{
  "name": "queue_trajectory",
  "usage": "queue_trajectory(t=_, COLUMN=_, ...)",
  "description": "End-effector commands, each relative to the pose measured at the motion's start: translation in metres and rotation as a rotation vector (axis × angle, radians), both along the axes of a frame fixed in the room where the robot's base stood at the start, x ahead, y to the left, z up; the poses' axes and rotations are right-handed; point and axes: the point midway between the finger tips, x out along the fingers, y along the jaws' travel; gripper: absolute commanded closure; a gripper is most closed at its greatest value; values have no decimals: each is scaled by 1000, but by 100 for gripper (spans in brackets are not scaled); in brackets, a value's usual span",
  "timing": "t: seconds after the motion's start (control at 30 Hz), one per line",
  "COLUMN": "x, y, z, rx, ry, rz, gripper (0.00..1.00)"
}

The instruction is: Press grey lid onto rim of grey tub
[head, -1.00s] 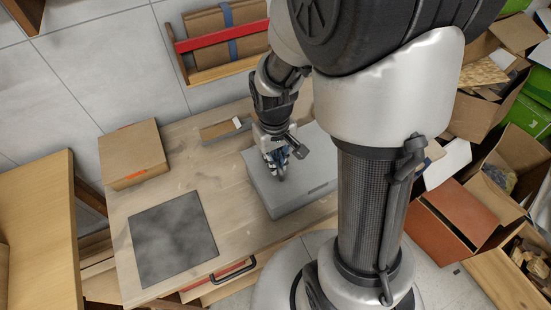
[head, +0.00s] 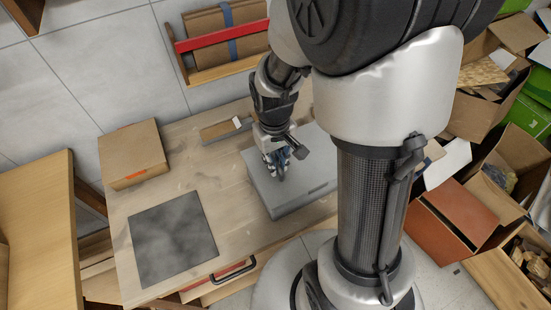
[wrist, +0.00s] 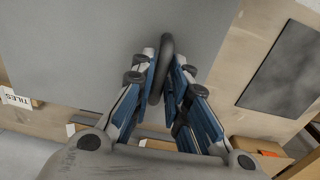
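The grey lid (head: 313,162) lies flat over the grey tub (head: 306,205) on the right part of the wooden workbench. From the head view I cannot tell whether the lid's edge is fully seated on the rim. My gripper (head: 278,172) is over the lid, pointing down. In the wrist view my gripper's fingers (wrist: 165,68) are closed in on both sides of the handle. The tub's right side is hidden behind my arm.
A dark square mat (head: 173,238) lies on the bench's left, with a cardboard box (head: 132,155) behind it. A shallow tray (head: 225,128) is behind the lid. A rack with a red bar (head: 222,36) is on the wall. Open cartons (head: 490,190) crowd the right.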

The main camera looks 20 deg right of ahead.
Motion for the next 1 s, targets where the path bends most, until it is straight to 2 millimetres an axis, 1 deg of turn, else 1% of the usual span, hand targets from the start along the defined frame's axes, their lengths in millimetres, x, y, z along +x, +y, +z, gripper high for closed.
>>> queue_trajectory(t=0.03, x=0, y=0, z=0, rx=0, ry=-1, rz=0, gripper=80)
queue_trajectory(t=0.23, x=1, y=0, z=1, rx=0, ry=-3, rz=0, gripper=66)
queue_trajectory(t=0.53, x=1, y=0, z=2, rx=0, ry=-4, rz=0, gripper=66)
queue_trajectory(t=0.63, x=2, y=0, z=7, rx=-1, ry=-6, rz=0, gripper=66)
queue_trajectory(t=0.77, x=3, y=0, z=27, rx=0, ry=-10, rz=0, gripper=66)
queue_trajectory(t=1.0, x=3, y=1, z=79, rx=0, ry=-10, rz=0, gripper=66)
